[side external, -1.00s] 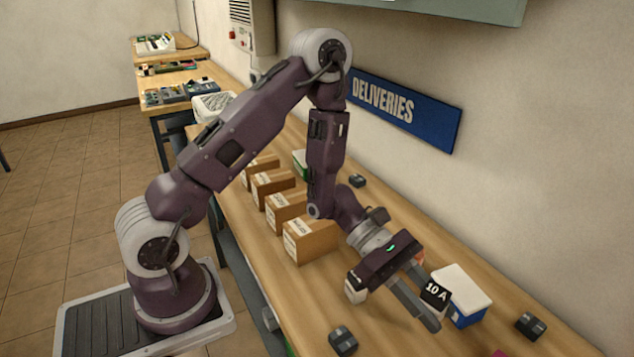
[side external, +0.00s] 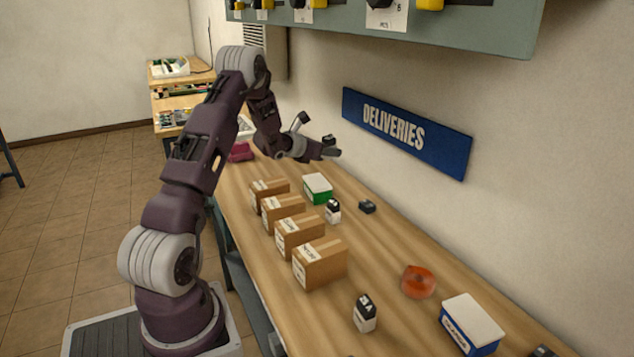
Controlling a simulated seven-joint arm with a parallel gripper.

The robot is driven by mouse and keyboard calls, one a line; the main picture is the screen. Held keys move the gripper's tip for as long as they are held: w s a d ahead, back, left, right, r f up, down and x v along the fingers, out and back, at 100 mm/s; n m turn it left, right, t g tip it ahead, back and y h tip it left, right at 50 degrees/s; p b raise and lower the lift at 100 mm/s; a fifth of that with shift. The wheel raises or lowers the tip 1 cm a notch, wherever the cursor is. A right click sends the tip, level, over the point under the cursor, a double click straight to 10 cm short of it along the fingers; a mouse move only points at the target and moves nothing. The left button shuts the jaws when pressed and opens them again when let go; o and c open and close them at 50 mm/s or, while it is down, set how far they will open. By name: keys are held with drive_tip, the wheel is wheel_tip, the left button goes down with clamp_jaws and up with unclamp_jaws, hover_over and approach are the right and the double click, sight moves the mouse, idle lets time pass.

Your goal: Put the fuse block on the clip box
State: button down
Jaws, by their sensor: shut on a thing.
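My gripper (side external: 328,151) is at the far part of the bench, raised above the top and small in view. It is shut on a small dark block, the fuse block (side external: 328,140), whose label cannot be read now. Two boxes with white lids stand on the bench: a green one (side external: 318,188) nearer my gripper, and a blue one (side external: 472,325) at the front right. Their labels are too small to read, so I cannot tell which is the clip box. Both lids look bare, and my gripper is apart from both.
Two black-and-white blocks stand at the front (side external: 365,313) and near the green box (side external: 333,212). Several cardboard boxes (side external: 320,263) line the left side. An orange-red roll (side external: 418,282) and a small dark part (side external: 367,206) lie to the right.

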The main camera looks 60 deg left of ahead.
sight(317, 180)
drive_tip(key=shift+n+y, duration=0.6)
drive_tip(key=shift+y, duration=0.1)
drive_tip(key=a+f, duration=0.1)
drive_tip(key=f, duration=0.2)
drive_tip(key=s+a+f, duration=0.1)
drive_tip(key=f, duration=0.2)
drive_tip(key=a+f, duration=0.1)
drive_tip(key=f, duration=0.2)
drive_tip(key=shift+s+a, duration=0.4)
drive_tip(key=shift+f, duration=0.1)
drive_tip(key=c, duration=1.1)
unclamp_jaws()
